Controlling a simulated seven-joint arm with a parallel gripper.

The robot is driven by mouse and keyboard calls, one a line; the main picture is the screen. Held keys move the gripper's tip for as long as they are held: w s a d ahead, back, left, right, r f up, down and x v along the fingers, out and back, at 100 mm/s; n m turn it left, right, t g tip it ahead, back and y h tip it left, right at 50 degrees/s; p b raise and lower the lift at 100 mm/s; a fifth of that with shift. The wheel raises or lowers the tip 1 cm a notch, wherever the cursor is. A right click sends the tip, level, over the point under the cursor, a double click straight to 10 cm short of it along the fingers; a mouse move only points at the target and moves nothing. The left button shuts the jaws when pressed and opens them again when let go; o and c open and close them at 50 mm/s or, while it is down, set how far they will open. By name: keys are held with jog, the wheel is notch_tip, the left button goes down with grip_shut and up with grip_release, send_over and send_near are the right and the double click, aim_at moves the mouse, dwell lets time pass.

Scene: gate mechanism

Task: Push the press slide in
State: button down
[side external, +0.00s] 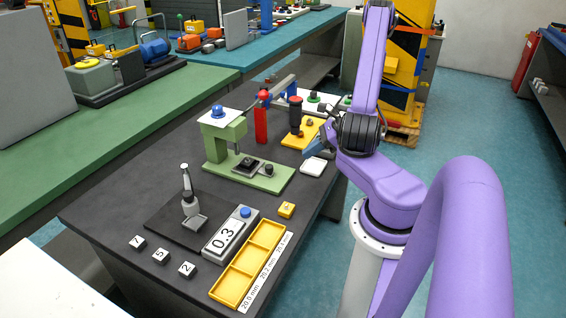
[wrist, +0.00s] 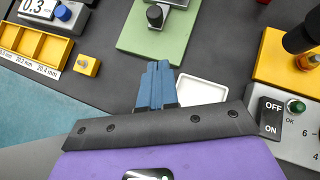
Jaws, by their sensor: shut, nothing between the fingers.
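The green press (side external: 222,142) stands on the dark table, with a blue button on its white top. Its slide (side external: 248,164) is a grey and dark plate on the green base, with a black knob (side external: 269,170) toward the base's right end. In the wrist view the green base (wrist: 150,45) lies ahead of my gripper, with the knob (wrist: 155,16) at the top edge; the rest of the press is cut off. My gripper (wrist: 157,64) has its blue fingers shut and empty. Its tips are near the base's front edge, apart from the knob. In the side view the gripper (side external: 314,148) is partly hidden by my arm.
A white tray (wrist: 200,90) lies just right of my fingers. A yellow base (side external: 295,141) with a black post stands beyond it, near an OFF/ON switch box (wrist: 271,117). A yellow compartment tray (side external: 230,284) and a 0.3 display (side external: 226,238) stand at the front.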

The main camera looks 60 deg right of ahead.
aim_at(257, 168)
jog(key=x, duration=0.6)
jog(key=shift+w+a+f, duration=0.1)
jog(key=shift+w+a, duration=0.25)
jog(key=shift+w, duration=0.3)
jog(key=shift+w+a, duration=0.25)
jog(key=shift+w, duration=0.3)
jog(key=shift+w+a, duration=0.35)
jog(key=shift+w, duration=0.35)
jog(key=shift+w, duration=2.4)
jog(key=shift+a, duration=0.1)
